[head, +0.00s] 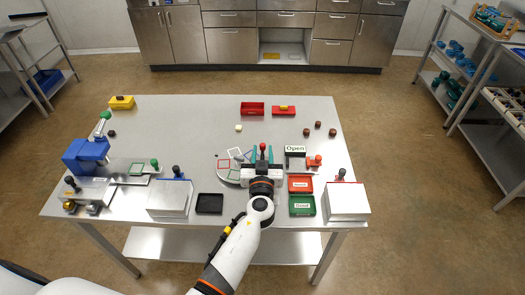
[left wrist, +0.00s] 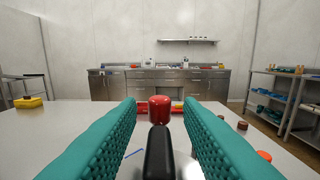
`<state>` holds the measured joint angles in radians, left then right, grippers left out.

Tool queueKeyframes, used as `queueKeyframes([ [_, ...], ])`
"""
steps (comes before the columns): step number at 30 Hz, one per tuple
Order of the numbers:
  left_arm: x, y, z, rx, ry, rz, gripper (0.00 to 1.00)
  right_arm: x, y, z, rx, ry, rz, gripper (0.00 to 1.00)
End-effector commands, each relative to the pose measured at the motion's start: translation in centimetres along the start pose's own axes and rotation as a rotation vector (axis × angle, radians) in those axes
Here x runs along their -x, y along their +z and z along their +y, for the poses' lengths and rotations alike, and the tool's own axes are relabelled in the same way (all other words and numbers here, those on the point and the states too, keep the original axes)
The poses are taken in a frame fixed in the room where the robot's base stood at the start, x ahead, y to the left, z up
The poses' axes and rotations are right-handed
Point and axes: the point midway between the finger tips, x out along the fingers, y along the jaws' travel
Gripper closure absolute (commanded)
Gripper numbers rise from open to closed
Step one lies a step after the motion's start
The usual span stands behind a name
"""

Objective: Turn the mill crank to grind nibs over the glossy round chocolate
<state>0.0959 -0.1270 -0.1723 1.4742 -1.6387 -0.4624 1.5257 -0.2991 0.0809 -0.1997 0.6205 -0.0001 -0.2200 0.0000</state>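My left gripper (head: 263,153) reaches in over the front middle of the table, above a round pale plate (head: 228,176) with coloured square outlines. Its teal fingers are apart. A red knob (head: 263,147) stands between or just beyond the fingertips; it also shows in the left wrist view (left wrist: 159,108), with a black bar (left wrist: 159,155) nearer the camera. A blue machine (head: 86,155) with a green-knobbed arm (head: 105,115) stands at the table's left; I cannot tell whether it is the mill. Small brown chocolates (head: 318,125) lie at the right; their gloss is too small to judge. My right gripper is out of view.
An "Open" sign (head: 295,150), an orange-red tray (head: 300,184) and a green tray (head: 302,206) are right of the gripper. A black tray (head: 209,203) and metal boxes (head: 169,199) (head: 345,202) line the front.

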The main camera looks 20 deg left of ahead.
Motion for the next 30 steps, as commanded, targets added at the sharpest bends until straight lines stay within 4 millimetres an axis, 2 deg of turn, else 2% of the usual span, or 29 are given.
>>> queueKeyframes([
  [10, -0.38, 0.0, 0.04, 0.0, 0.001, 0.0, 0.69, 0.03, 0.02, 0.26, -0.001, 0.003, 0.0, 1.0],
  [16, -0.37, 0.01, 0.03, 0.0, 0.001, 0.0, 1.0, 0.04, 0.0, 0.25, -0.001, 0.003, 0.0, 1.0],
  [24, -0.35, 0.01, 0.04, -0.001, -0.018, -0.001, 1.0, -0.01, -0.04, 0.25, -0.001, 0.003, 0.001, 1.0],
  [30, -0.33, -0.03, -0.02, -0.001, -0.101, -0.001, 1.0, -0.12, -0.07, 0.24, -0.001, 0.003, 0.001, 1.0],
])
